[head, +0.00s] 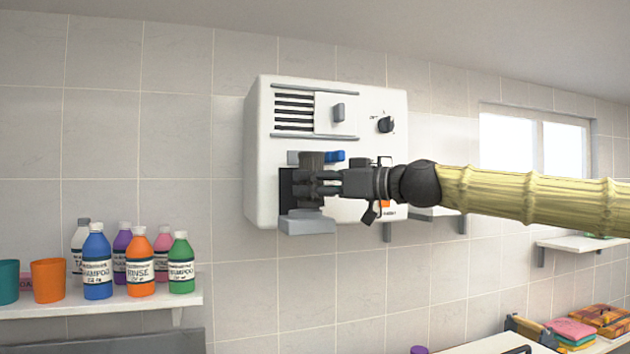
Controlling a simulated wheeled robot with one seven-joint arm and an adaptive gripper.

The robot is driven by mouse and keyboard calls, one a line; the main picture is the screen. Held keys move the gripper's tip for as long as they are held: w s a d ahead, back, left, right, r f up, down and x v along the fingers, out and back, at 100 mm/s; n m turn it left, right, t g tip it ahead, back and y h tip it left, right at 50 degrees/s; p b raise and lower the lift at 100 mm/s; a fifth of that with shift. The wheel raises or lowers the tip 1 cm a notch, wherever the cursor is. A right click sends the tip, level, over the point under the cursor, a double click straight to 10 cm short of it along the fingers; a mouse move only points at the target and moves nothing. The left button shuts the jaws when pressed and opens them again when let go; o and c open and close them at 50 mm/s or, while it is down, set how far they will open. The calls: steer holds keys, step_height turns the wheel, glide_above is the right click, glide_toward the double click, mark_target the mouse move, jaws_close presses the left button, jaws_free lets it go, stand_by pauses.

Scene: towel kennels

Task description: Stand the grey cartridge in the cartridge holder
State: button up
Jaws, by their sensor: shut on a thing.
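The grey cartridge (311,161) is a dark, upright cylinder in front of the white wall unit in the head view. My gripper (315,182) reaches in from the right and is shut on it. The fingers hide its middle part. Behind it is a black recess or plate (286,188) on the unit's front, and below it a light grey ledge (307,223) juts out. These look like the cartridge holder, but I cannot be sure. I cannot tell whether the cartridge's lower end touches the ledge.
The white unit (356,98) carries a vent, a knob (385,125) and a blue lever (334,156) close to the cartridge. A shelf (120,306) with several bottles and cups is at lower left. Folded towels (571,330) lie at lower right.

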steer(key=shift+w+a+f+p, duration=0.1)
steer(key=shift+w+a+p, duration=0.15)
steer(key=shift+w, duration=0.3)
steer(key=shift+w+a+p, duration=0.1)
steer(key=shift+w+p, duration=0.1)
steer(key=shift+w, duration=0.35)
steer(key=shift+w+a+f+p, duration=0.1)
steer(key=shift+w+a+p, duration=0.15)
steer(key=shift+w, duration=0.3)
steer(key=shift+w+f, duration=0.15)
steer(key=shift+f, duration=0.1)
steer(key=shift+f+b, duration=0.75)
steer(key=shift+b, duration=0.25)
steer(key=o, duration=1.1)
steer(key=shift+o, duration=0.2)
steer(key=v, duration=1.2)
